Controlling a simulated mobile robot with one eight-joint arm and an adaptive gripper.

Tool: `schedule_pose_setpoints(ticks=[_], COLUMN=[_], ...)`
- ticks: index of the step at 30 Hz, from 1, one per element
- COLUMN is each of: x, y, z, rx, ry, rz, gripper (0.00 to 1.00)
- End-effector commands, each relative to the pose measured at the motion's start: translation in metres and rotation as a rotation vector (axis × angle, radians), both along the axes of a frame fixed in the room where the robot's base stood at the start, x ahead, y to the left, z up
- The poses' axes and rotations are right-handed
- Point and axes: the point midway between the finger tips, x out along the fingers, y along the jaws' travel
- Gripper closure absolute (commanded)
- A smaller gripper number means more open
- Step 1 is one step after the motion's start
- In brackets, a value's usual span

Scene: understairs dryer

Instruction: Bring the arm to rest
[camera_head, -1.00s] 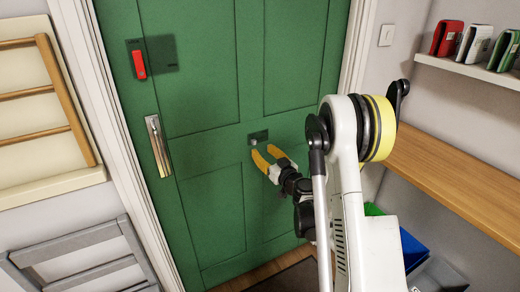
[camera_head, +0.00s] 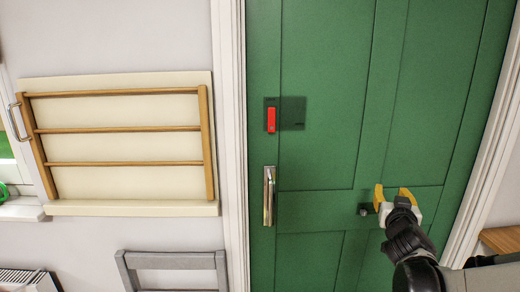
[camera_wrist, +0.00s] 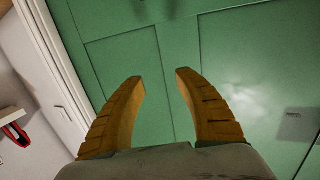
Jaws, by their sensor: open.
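My gripper (camera_head: 392,194) is in front of the green door (camera_head: 320,150), right of its small knob (camera_head: 364,209) in the head view. Its two yellow-orange fingers are apart with nothing between them. In the wrist view the open fingers (camera_wrist: 158,85) point at the green door panels (camera_wrist: 160,50). Whether the fingertips touch the door cannot be told. My arm reaches in from the lower right corner.
The door has a red latch (camera_head: 271,120) and a metal handle (camera_head: 268,195). A wooden drying rack (camera_head: 120,130) hangs on the left wall above a grey folded frame (camera_head: 172,270). A wooden shelf (camera_head: 502,239) shows at the right edge.

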Motion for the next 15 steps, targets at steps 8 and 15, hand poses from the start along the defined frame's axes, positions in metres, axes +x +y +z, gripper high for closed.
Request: schedule_pose_setpoints(ticks=[8, 15], x=[-0.111, -0.225], y=[0.054, 0.131], z=[-0.014, -0.068], rx=[0.079, 0.133], ry=[0.339, 0.687], rz=[-0.045, 0.124], gripper=[0.60, 0.60])
